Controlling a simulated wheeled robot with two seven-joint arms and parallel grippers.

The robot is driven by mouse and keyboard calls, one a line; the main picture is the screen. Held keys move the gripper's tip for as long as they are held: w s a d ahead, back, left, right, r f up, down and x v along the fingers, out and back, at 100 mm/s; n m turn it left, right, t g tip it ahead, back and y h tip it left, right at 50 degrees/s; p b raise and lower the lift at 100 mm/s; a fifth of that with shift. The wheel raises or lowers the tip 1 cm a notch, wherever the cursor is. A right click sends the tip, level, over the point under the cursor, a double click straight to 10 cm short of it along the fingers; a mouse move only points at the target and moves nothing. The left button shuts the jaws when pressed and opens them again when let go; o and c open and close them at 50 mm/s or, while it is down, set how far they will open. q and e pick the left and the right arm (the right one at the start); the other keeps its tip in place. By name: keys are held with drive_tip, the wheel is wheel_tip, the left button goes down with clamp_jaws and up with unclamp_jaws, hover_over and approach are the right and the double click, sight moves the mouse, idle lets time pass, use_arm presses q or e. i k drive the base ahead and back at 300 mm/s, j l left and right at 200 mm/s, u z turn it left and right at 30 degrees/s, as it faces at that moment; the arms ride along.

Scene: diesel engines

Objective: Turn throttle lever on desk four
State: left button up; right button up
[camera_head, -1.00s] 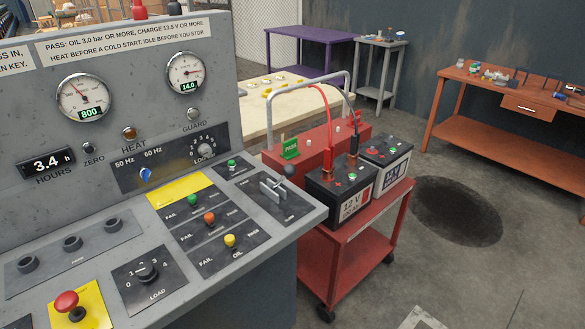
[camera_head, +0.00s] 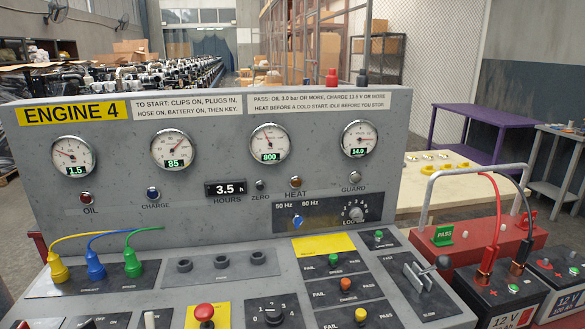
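The desk (camera_head: 225,215) is grey and carries a yellow ENGINE 4 label (camera_head: 72,112). Its third gauge (camera_head: 270,143) reads 800. Neither of my grippers shows in the view, and nothing touches the lever.
A red battery cart (camera_head: 475,240) with two batteries and red and black cables stands close to the lever's right. Switches and colored buttons lie left of the lever. A red mushroom button (camera_head: 204,312) is at the front. A purple table (camera_head: 485,125) stands behind right.

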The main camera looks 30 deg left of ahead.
sight(444, 262)
drive_tip(key=l+u, duration=0.25)
drive_tip(key=l, duration=0.3)
drive_tip(key=k+l+u, duration=0.1)
drive_tip(key=l+u, duration=0.2)
drive_tip(key=l, duration=0.2)
drive_tip(key=k+l+u, duration=0.1)
drive_tip(key=l+u, duration=0.15)
drive_tip(key=l, duration=0.3)
